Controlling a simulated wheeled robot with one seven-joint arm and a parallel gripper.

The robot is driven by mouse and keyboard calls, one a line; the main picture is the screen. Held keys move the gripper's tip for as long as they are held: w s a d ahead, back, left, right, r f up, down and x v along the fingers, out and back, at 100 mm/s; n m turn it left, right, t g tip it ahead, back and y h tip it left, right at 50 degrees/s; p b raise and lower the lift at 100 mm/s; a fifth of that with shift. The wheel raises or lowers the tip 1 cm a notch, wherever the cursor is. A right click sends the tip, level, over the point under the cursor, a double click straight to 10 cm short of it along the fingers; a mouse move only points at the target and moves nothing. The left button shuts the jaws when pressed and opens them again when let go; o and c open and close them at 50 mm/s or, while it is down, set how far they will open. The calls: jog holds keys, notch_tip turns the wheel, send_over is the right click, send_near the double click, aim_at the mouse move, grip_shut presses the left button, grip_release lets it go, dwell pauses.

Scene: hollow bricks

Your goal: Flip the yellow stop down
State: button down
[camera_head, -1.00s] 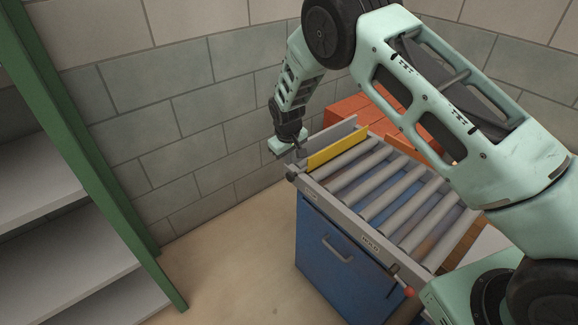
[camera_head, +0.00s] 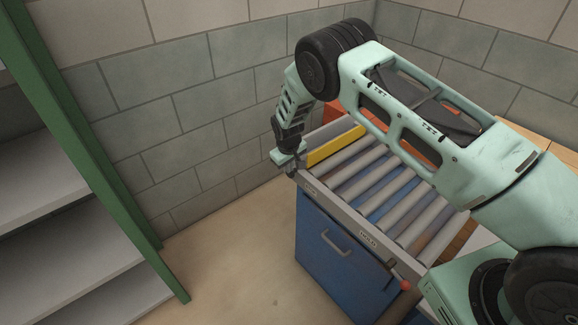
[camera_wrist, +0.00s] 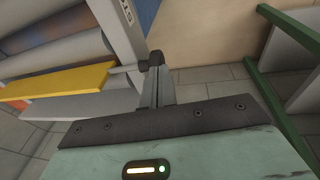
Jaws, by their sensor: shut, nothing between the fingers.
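The yellow stop (camera_head: 337,146) is a flat bar across the far end of the roller conveyor and appears raised above the rollers. In the wrist view the yellow stop (camera_wrist: 58,82) lies at the left, with a short grey piece at its near end. My gripper (camera_head: 288,167) is shut and empty, just outside the left end of the stop, at the conveyor's corner. In the wrist view its fingers (camera_wrist: 158,88) reach close to a dark knob (camera_wrist: 155,58) on the rail end. I cannot tell whether they touch it. The stop and fingers look apart.
The conveyor's grey side rail (camera_head: 343,219) runs along the front, above a blue cabinet (camera_head: 335,255) with a handle. Orange-red bricks (camera_head: 335,111) are partly hidden behind my arm. A green-framed shelf (camera_head: 95,150) stands at the left. The floor between is clear.

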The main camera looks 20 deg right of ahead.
aim_at(289, 176)
jog(key=b+x, duration=0.2)
jog(key=b, duration=0.1)
jog(key=s+b+x, duration=0.1)
jog(key=b+x, duration=0.2)
jog(key=shift+s+a+f, duration=0.1)
jog(key=shift+a+f, duration=0.05)
jog(key=shift+f, duration=0.15)
jog(key=shift+r+p, duration=0.3)
jog(key=shift+r, duration=0.15)
jog(key=b+v, duration=0.1)
jog(key=v, duration=1.2)
jog(key=shift+a+r+b, duration=0.15)
jog(key=shift+r+b, duration=0.1)
jog(key=shift+b, duration=0.05)
